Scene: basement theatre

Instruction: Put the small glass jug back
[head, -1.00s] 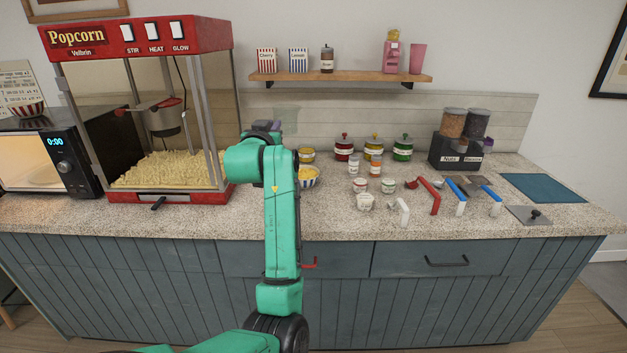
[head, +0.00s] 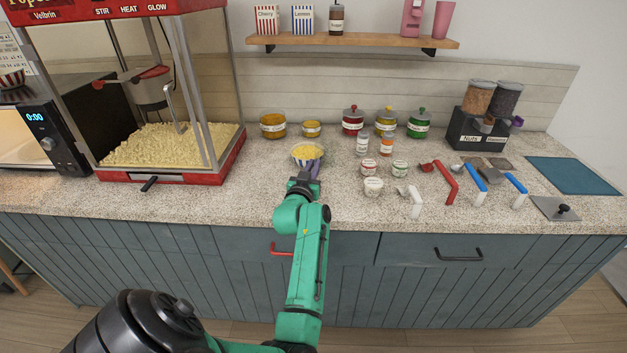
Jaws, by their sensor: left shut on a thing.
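My left gripper (head: 312,172) is low over the counter, its purple fingers just in front of a striped bowl (head: 307,155) with yellow contents. It is shut on the small glass jug, which is clear and hard to make out here against the bowl. I cannot tell whether the jug touches the counter. My right gripper is not in view.
A popcorn machine (head: 235,157) stands at the left. Yellow jars (head: 272,126) and lidded jars (head: 353,121) line the back. Small tubs (head: 373,187) and coloured-handled scoops (head: 446,183) lie to the right.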

